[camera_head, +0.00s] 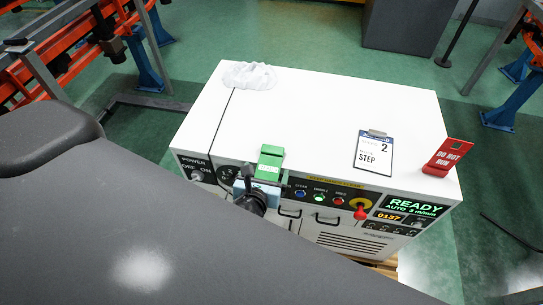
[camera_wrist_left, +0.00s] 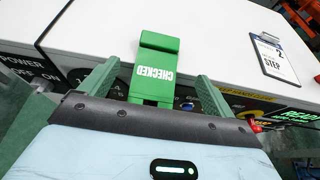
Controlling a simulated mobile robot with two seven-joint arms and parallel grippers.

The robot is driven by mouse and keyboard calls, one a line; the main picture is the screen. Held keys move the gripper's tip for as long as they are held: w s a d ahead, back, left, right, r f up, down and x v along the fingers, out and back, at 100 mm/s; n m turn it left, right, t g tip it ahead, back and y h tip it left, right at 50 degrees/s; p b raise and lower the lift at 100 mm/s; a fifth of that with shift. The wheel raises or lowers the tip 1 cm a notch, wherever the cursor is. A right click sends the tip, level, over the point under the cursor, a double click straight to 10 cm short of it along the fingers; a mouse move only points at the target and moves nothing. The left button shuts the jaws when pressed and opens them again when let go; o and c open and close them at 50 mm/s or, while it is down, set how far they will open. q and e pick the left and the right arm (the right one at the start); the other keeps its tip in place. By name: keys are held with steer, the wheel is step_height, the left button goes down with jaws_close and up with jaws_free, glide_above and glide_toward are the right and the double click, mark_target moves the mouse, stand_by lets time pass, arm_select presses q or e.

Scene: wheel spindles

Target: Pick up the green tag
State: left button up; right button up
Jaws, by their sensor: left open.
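The green tag (camera_head: 270,161) stands at the front edge of the white cabinet top, left of its middle. It also shows in the left wrist view (camera_wrist_left: 155,72), with "CHECKED" in white letters, upside down. My left gripper (camera_head: 263,184) is at the cabinet's front edge, just in front of the tag. In the left wrist view its two green fingers (camera_wrist_left: 157,80) are open, one on each side of the tag, with gaps visible between fingers and tag. The tag's lower end is close to the gripper's dark front edge. My right gripper is in neither view.
The white cabinet (camera_head: 300,110) carries a red "DO NOT RUN" tag (camera_head: 447,157), a clipboard (camera_head: 374,154) and a crumpled white cloth (camera_head: 250,76). Buttons, a red knob (camera_head: 360,209) and handles stick out on its front. The middle of the top is clear.

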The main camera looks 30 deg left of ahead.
mark_target(272, 154)
arm_select(q)
steer(key=shift+x, duration=3.95)
steer(key=shift+a+r, duration=0.1)
steer(key=shift+r, duration=0.1)
steer(key=c, duration=1.2)
steer(key=shift+r, duration=0.1)
